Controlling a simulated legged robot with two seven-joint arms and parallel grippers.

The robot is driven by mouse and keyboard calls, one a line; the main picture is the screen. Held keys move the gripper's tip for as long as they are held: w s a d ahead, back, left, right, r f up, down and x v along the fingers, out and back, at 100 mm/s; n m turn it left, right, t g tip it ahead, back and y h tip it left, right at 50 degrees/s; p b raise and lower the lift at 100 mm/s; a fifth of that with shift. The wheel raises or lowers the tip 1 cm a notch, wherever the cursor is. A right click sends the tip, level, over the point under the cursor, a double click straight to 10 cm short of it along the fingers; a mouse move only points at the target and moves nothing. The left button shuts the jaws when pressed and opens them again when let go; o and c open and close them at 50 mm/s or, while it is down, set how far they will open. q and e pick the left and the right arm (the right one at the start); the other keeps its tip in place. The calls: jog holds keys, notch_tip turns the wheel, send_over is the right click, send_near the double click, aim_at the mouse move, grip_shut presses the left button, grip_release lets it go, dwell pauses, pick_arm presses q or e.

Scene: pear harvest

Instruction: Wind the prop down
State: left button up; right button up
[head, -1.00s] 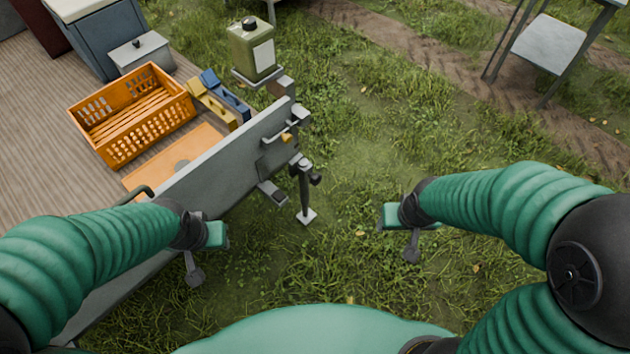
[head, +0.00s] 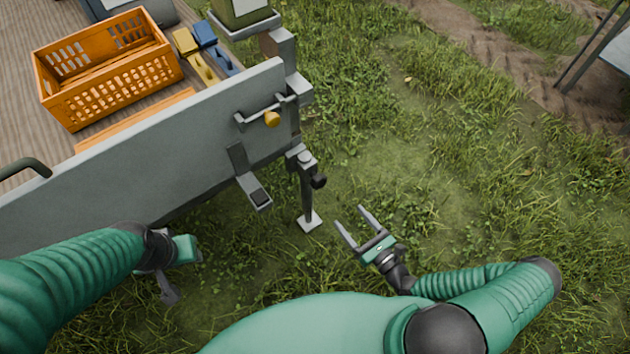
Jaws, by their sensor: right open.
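The prop (head: 308,195) is a dark upright post at the near right corner of the trailer, with a pale square foot (head: 310,221) at its lower end. A black knob or handle (head: 319,181) sticks out from its right side near the top. I cannot tell whether the foot touches the grass. My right gripper (head: 352,223) is open and empty, to the right of the foot and apart from it, its two fingers pointing up and left toward the prop. My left gripper (head: 175,270) is at the lower left beside the trailer side; its fingers are too unclear to read.
An orange crate (head: 115,95) stands on the deck. A metal table (head: 612,50) is at far right.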

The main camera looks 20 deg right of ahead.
aim_at(322, 186)
jog(key=b+x, duration=0.1)
jog(key=x, duration=1.5)
jog(key=shift+f, duration=0.2)
jog(key=shift+w+a+r, duration=0.1)
jog(key=shift+w+a, duration=0.05)
jog(key=shift+a, duration=0.05)
jog(key=shift+c, duration=0.4)
jog(key=c, duration=1.3)
jog(key=shift+d, duration=0.1)
